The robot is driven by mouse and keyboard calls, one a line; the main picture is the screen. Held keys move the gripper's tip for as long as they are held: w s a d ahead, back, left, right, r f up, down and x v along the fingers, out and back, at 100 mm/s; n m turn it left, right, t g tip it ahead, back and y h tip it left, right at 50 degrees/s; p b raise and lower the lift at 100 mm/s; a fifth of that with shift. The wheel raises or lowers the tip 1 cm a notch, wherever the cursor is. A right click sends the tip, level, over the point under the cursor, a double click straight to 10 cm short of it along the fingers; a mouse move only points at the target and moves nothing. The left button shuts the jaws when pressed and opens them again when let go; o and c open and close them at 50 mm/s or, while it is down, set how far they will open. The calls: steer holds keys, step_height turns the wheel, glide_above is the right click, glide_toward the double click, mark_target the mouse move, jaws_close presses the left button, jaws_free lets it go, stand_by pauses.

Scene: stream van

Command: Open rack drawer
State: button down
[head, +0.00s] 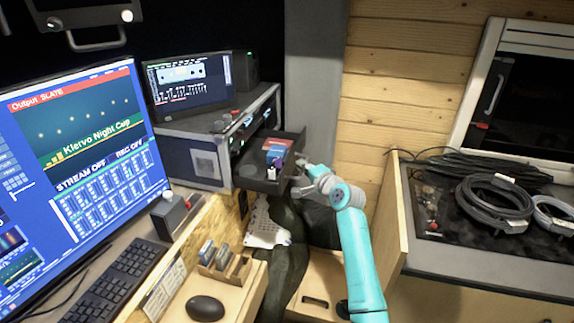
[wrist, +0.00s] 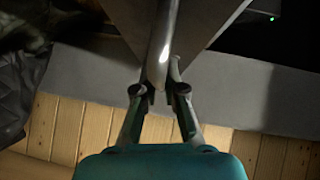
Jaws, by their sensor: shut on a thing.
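The rack drawer (head: 257,184) is dark and stands pulled out from the rack case (head: 195,140) in the head view. Its open top shows a few small items (head: 275,152) inside, some blue and red. My gripper (head: 302,178) is at the drawer's front, at the end of my teal arm. In the wrist view my gripper (wrist: 160,92) is shut on a shiny metal bar, the drawer handle (wrist: 162,45). The handle runs up from between the fingertips, beside the drawer's front panel. In the head view the fingertips are too small to make out.
A monitor (head: 85,165), keyboard (head: 115,283) and mouse (head: 205,308) are on the left desk. A wooden partition (head: 392,215) rises right of my arm. Coiled cables (head: 495,203) lie on the right counter.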

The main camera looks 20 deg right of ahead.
steer(key=shift+s+d, duration=0.75)
steer(key=shift+d, duration=0.25)
steer(key=c, duration=1.2)
jaws_free()
steer(key=shift+c, duration=0.2)
steer(key=s+d+r, duration=0.1)
steer(key=s, duration=1)
steer(key=shift+s+d+r, duration=0.3)
steer(key=shift+s+d, duration=0.05)
steer(key=shift+d, duration=0.05)
